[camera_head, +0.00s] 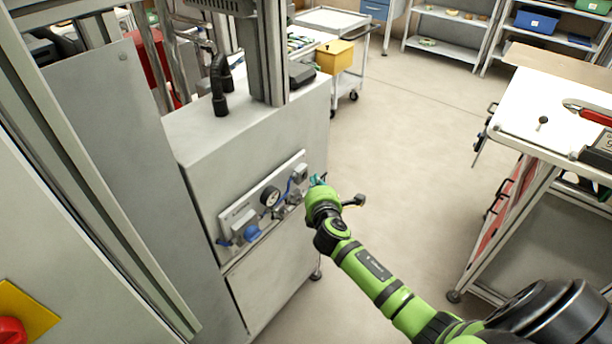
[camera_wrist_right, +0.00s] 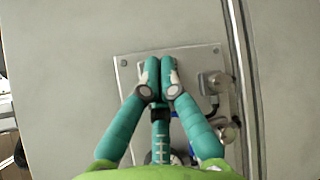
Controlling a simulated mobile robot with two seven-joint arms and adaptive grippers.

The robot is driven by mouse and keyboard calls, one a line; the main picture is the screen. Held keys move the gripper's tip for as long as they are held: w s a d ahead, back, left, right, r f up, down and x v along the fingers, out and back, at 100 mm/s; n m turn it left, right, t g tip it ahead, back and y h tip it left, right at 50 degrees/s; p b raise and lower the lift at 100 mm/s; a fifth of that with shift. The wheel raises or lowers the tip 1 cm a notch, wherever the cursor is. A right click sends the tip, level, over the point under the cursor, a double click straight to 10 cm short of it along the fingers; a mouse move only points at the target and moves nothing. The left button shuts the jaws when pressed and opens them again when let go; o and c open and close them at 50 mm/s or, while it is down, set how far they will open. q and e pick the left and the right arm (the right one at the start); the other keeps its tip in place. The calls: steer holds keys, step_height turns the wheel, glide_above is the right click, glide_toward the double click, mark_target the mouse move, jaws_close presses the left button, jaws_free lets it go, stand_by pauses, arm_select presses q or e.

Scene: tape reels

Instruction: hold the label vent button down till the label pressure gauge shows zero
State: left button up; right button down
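A metal panel (camera_head: 236,213) is fixed to the front of the grey machine cabinet (camera_head: 212,150). On it are a round white-faced gauge (camera_head: 270,196), a blue knob (camera_head: 252,233) and fittings with blue tubing. The gauge needle is too small to read. My right gripper (camera_head: 319,180) is at the panel's right end. In the right wrist view its teal fingers (camera_wrist_right: 160,68) are together over the panel plate (camera_wrist_right: 127,73), with nothing seen between them. I cannot tell whether they touch it. No vent button can be made out; the fingers cover part of the panel. My left gripper is not in view.
A grey fitting (camera_wrist_right: 214,84) sits right of the fingers in the right wrist view. A white-topped bench (camera_head: 540,105) stands at the right. A trolley with a yellow bin (camera_head: 336,57) is behind the cabinet. The floor between is clear.

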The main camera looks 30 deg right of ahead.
steer(key=shift+w+a, duration=0.2)
steer(key=shift+w, duration=0.2)
steer(key=shift+w+a, duration=0.15)
steer(key=shift+w, duration=0.2)
stand_by(2.8)
steer(key=shift+s, duration=0.1)
stand_by(0.4)
steer(key=shift+s+d, duration=0.3)
steer(key=shift+s, duration=0.4)
steer(key=shift+p, duration=0.3)
steer(key=s, duration=0.1)
steer(key=s+d+p, duration=0.1)
steer(key=s, duration=0.1)
steer(key=s+d, duration=0.1)
steer(key=shift+s, duration=0.3)
